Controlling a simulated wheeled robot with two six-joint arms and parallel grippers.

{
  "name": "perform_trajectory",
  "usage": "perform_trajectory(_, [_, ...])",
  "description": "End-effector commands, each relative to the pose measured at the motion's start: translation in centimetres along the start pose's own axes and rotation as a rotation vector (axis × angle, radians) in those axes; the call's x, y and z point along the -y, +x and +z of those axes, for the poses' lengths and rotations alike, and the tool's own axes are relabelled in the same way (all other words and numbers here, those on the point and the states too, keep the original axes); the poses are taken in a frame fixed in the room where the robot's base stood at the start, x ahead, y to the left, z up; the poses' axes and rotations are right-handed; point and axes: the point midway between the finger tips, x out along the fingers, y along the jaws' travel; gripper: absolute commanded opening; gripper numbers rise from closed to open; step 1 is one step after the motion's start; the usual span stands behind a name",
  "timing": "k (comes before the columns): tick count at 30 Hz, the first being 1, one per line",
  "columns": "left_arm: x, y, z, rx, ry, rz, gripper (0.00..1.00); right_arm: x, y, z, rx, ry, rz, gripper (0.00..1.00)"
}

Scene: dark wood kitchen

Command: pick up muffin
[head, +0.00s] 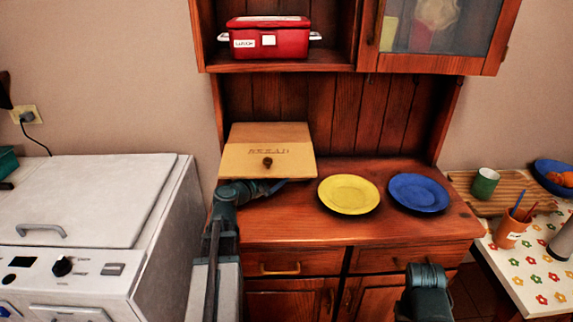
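No muffin shows in the head view. A light wooden bread box (255,160) with lettering and a dark round knob stands on the left of the dresser counter. My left gripper (277,186) is at the lower front edge of the box. Its fingertips are small and partly hidden there, so I cannot tell whether they are open or hold anything. The inside of the box is hidden from this view. Part of my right arm shows at the bottom right, but its gripper does not show.
A yellow plate (348,194) and a blue plate (418,193) lie on the wooden counter (330,232). A red lunch box (268,38) is on the shelf above. A white appliance (90,200) stands left. A table (530,268) with a green cup (484,184) is at right.

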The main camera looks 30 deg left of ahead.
Motion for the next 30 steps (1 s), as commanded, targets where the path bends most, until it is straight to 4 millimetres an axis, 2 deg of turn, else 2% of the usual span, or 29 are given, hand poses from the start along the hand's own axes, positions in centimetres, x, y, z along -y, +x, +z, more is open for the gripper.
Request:
perform_trajectory(7, [0.0, 1.1, 0.0, -0.001, 0.000, 0.002, 0.99, 0.0, 0.2, 0.0, 0.000, 0.000, 0.000, 0.50])
perform_trajectory(15, [0.0, 5.3, 0.1, -0.001, 0.000, 0.002, 0.99, 0.1, 0.8, -0.1, 0.000, 0.000, 0.000, 0.50])
perform_trajectory(18, [0.0, 6.3, 0.0, -0.001, -0.001, 0.002, 0.99, 0.1, 0.9, -0.1, 0.000, 0.000, 0.000, 0.50])
perform_trajectory(25, [-0.1, 6.3, -0.1, 0.000, -0.001, 0.001, 0.99, 0.1, 0.8, -0.1, 0.000, 0.000, 0.000, 0.50])
perform_trajectory(26, [-0.1, 6.3, -0.1, 0.000, -0.001, 0.001, 0.96, 0.1, 0.8, -0.1, 0.000, 0.000, 0.000, 0.50])
perform_trajectory(30, [-0.1, 6.3, 0.0, 0.000, 0.000, 0.001, 0.70, 0.1, 0.8, -0.1, 0.000, 0.000, 0.000, 0.50])
